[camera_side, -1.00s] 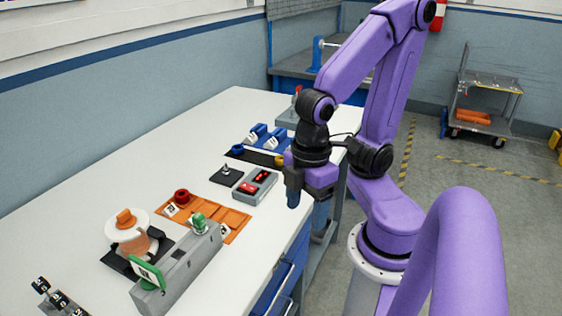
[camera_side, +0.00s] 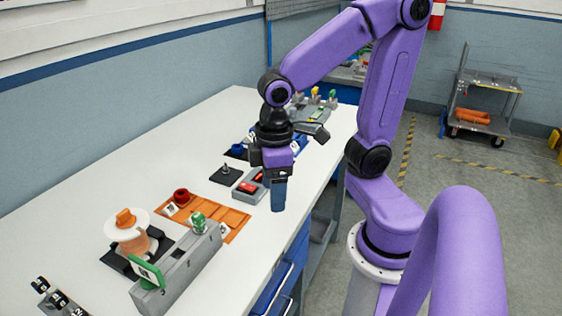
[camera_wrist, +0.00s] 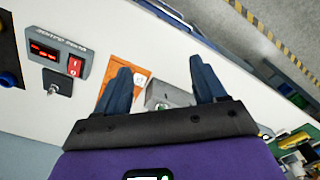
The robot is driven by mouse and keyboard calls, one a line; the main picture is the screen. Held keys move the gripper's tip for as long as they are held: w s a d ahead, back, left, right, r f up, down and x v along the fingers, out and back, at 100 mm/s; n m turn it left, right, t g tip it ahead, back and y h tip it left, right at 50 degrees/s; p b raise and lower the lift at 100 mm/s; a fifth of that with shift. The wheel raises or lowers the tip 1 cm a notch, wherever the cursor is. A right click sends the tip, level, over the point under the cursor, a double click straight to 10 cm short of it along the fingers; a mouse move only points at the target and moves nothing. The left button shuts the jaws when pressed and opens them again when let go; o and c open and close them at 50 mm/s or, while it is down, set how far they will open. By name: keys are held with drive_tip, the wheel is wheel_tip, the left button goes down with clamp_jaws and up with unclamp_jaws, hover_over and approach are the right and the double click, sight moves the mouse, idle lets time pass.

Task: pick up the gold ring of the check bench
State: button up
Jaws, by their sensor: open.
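I cannot make out the gold ring for certain in either current view; my gripper and arm cover the part of the bench where a yellowish piece showed earlier. The grey check box with red displays (camera_side: 249,187) is partly behind my gripper in the side view, and it also shows at upper left in the wrist view (camera_wrist: 57,50). My gripper (camera_side: 278,208) points down near the bench's front edge, in front of the grey box. In the wrist view its two fingers (camera_wrist: 160,70) are apart, with nothing held between them.
A black pad with a small pin (camera_side: 226,174) and a blue ring (camera_side: 237,149) lie beyond the box. An orange tray (camera_side: 229,215) with a red ring (camera_side: 182,196), a grey fixture (camera_side: 180,268) and a white spool (camera_side: 127,232) stand left. The white bench top (camera_side: 100,180) behind is clear.

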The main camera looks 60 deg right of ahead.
drive_tip(key=w+d+r+m, duration=0.2)
drive_tip(key=w+d+m, duration=0.9)
drive_tip(key=w+d, duration=0.25)
drive_tip(key=w+d+m, duration=0.1)
drive_tip(key=d+m, duration=0.8)
drive_tip(key=d, duration=1)
wheel_tip(320, 180, down, 12)
drive_tip(key=shift+a+r, duration=0.1)
drive_tip(key=shift+r, duration=0.1)
drive_tip(key=shift+s+d+f, duration=0.1)
drive_tip(key=shift+d+f, duration=0.05)
drive_tip(key=shift+f, duration=1.15)
drive_tip(key=shift+d+f, duration=0.15)
drive_tip(key=shift+f, duration=1.15)
drive_tip(key=shift+c, duration=0.3)
